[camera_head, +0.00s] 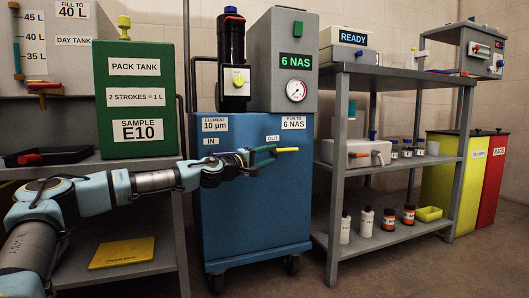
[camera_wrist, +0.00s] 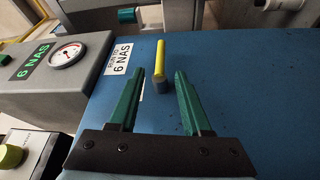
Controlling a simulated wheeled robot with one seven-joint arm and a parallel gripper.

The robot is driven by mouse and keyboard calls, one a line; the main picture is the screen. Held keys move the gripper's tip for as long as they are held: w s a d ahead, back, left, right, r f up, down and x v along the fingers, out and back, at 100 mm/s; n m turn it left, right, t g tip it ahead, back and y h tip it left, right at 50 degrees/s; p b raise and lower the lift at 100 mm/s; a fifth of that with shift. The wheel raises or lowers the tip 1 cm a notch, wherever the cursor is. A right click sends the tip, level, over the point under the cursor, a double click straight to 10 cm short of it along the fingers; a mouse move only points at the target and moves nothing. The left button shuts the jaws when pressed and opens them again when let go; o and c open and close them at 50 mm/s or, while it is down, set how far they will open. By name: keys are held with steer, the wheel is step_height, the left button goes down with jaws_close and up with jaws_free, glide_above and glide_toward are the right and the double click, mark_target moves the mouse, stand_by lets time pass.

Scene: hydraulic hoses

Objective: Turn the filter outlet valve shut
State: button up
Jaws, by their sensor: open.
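The filter outlet valve has a yellow lever (camera_head: 287,149) on the front of the blue filter cart (camera_head: 235,222), below the OUT label (camera_head: 272,138). The lever points right, about level, in the head view. In the wrist view the yellow lever (camera_wrist: 160,56) stands out from a dark round hub (camera_wrist: 160,87). My gripper (camera_head: 270,154) has green fingers, spread open. In the wrist view my gripper (camera_wrist: 160,74) has one fingertip on each side of the hub and lever base, with visible gaps. In the head view the fingers partly hide the hub.
A grey unit with a 6 NAS display (camera_head: 292,59) and a black filter housing (camera_head: 233,60) stand on the cart. The green pack tank (camera_head: 136,98) is left. A metal shelf rack (camera_head: 340,170) stands right. Floor shows in front of the rack.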

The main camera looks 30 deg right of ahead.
steer(key=shift+v, duration=1.2)
